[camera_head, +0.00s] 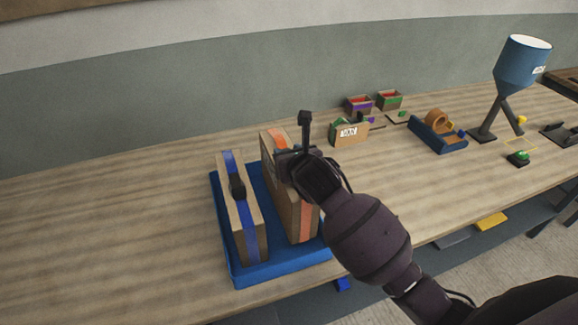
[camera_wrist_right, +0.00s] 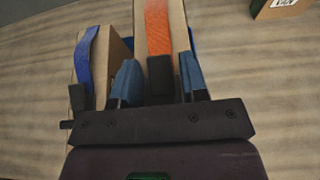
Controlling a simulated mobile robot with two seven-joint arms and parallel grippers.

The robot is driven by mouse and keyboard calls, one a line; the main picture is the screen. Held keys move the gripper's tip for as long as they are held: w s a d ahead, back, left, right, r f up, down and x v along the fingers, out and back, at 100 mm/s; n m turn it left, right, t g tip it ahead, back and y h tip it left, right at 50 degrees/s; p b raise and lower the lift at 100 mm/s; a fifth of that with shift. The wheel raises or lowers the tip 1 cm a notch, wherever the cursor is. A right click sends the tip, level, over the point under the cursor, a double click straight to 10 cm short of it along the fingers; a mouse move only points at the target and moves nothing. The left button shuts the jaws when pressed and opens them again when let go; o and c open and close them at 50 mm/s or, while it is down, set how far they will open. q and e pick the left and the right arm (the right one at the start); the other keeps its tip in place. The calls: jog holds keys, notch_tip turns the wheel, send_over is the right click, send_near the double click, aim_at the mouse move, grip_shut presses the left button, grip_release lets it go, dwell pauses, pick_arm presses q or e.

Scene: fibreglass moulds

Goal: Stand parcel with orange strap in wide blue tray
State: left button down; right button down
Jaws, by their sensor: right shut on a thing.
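The parcel with the orange strap (camera_head: 303,222) is a brown box standing upright on the right side of the wide blue tray (camera_head: 283,272). It also shows in the right wrist view (camera_wrist_right: 160,28), with a dark handle on top. My right gripper (camera_head: 289,160) is shut on this parcel at its top, with blue fingertips on either side of it in the right wrist view (camera_wrist_right: 158,82). Whether the parcel's base touches the tray floor is hard to tell. My left gripper is not in view.
A parcel with a blue strap (camera_head: 243,215) and black handle stands on the tray's left side, close beside. Farther right are a small labelled carton (camera_head: 349,132), a tape dispenser (camera_head: 438,131) and a blue hopper (camera_head: 520,65). The table left of the tray is clear.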

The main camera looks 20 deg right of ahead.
jog(key=shift+f, duration=1.8)
jog(key=c, duration=0.6)
grip_release()
jog(key=shift+f, duration=0.2)
jog(key=shift+c, duration=0.2)
jog(key=shift+s+r, duration=0.1)
jog(key=shift+r, duration=0.1)
jog(key=v, duration=1.2)
